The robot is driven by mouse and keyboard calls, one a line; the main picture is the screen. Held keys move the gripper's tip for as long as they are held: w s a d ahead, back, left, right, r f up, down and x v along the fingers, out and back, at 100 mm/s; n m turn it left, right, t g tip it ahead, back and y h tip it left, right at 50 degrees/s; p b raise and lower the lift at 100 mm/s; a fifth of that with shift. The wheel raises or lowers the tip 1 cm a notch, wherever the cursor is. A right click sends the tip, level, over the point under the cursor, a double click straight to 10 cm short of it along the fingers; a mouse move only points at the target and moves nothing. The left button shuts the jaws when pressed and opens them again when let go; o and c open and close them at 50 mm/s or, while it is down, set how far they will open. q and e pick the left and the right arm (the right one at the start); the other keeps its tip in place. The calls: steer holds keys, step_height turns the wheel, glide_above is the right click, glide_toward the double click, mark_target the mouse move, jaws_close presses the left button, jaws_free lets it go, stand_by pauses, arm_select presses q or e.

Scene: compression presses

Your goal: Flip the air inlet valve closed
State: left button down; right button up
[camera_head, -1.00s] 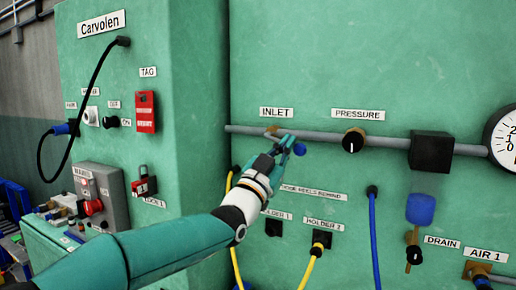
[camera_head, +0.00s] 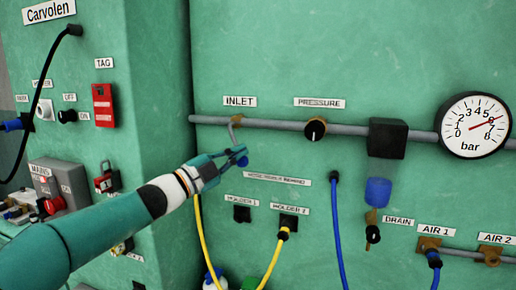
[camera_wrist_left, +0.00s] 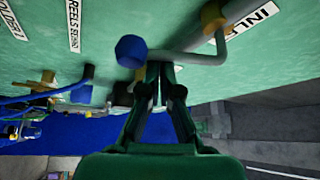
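The air inlet valve (camera_head: 237,121) is a brass fitting on the grey pipe under the INLET label. Its bent grey lever hangs down from it and ends in a blue knob (camera_head: 243,161). In the left wrist view, the lever (camera_wrist_left: 205,59) runs from the brass fitting to the blue knob (camera_wrist_left: 131,50). My left gripper (camera_head: 232,158) is at the lever's lower end, beside the knob. In the wrist view its fingertips (camera_wrist_left: 160,68) are close together at the lever rod; I cannot tell whether they pinch it. My right gripper is not in view.
A PRESSURE knob (camera_head: 315,129), a black block (camera_head: 387,138) and a round gauge (camera_head: 475,125) sit along the pipe to the right. Yellow hoses and a blue hose (camera_head: 338,235) hang below. The green panel (camera_head: 330,50) above the pipe is clear.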

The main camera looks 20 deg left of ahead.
arm_select(q)
steer(key=shift+w+a+f, duration=0.1)
steer(key=shift+a+f, duration=0.1)
steer(key=shift+a, duration=0.35)
steer(key=shift+w+a+f, duration=0.1)
steer(key=shift+a+f, duration=0.1)
steer(key=shift+a, duration=0.35)
steer(key=shift+s+a, duration=0.1)
steer(key=d+b, duration=0.2)
steer(key=d, duration=0.1)
steer(key=d+b, duration=0.1)
steer(key=shift+s+d+f, duration=0.3)
steer(key=shift+s, duration=0.1)
steer(key=s+a+b, duration=0.1)
steer(key=s+a, duration=0.4)
steer(key=s, duration=0.3)
steer(key=shift+s+a+r, duration=0.2)
steer(key=shift+s+r, duration=0.05)
